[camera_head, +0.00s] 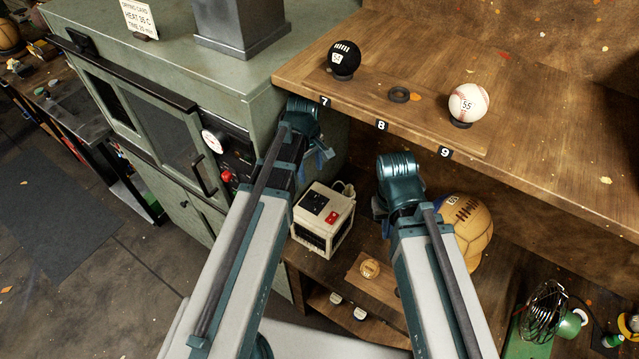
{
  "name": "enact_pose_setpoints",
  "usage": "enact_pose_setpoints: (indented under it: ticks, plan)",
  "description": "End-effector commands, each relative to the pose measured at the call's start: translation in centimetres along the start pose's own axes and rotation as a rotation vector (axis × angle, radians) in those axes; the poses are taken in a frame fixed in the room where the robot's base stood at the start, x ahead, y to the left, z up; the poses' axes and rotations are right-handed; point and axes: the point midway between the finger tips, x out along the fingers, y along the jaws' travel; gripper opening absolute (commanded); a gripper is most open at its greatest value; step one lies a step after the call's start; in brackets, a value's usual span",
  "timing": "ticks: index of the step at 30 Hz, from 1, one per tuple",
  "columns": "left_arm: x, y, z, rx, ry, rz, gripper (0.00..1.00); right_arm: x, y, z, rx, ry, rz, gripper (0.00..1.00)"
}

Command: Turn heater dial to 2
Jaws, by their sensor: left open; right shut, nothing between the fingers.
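A small cream box-shaped unit (324,222) stands on the lower shelf, with a black panel and a red switch on top; its dial markings are too small to read. A green cabinet (165,80) stands at the left, with a round white gauge (213,141), dark controls (238,158) and a red knob (226,176) on its front. I cannot tell which carries the heater dial. My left gripper (323,156) is open and empty near the cabinet's right edge, above the cream unit. My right gripper (384,213) is shut and empty, right of the cream unit, its fingers mostly hidden by the wrist.
A drying card (139,19) stands on the cabinet.

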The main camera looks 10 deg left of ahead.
Motion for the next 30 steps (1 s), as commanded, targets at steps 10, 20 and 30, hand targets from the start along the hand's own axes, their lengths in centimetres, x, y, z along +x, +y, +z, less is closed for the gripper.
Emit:
enact_pose_setpoints:
  ticks: [10, 20, 30]
  plan:
    - [1.4, 0.0, 0.0, 0.003, 0.000, 0.000, 0.69, 1.4, -0.1, -0.1, -0.006, 0.000, 0.001, 0.00]
    - [5.5, 0.0, 0.1, 0.004, 0.000, 0.000, 0.69, 5.5, -0.5, -0.4, -0.019, 0.002, 0.002, 0.00]
    - [10.2, 0.0, 0.1, 0.004, 0.000, 0.000, 0.69, 10.1, -0.9, -0.7, -0.017, 0.004, 0.002, 0.00]
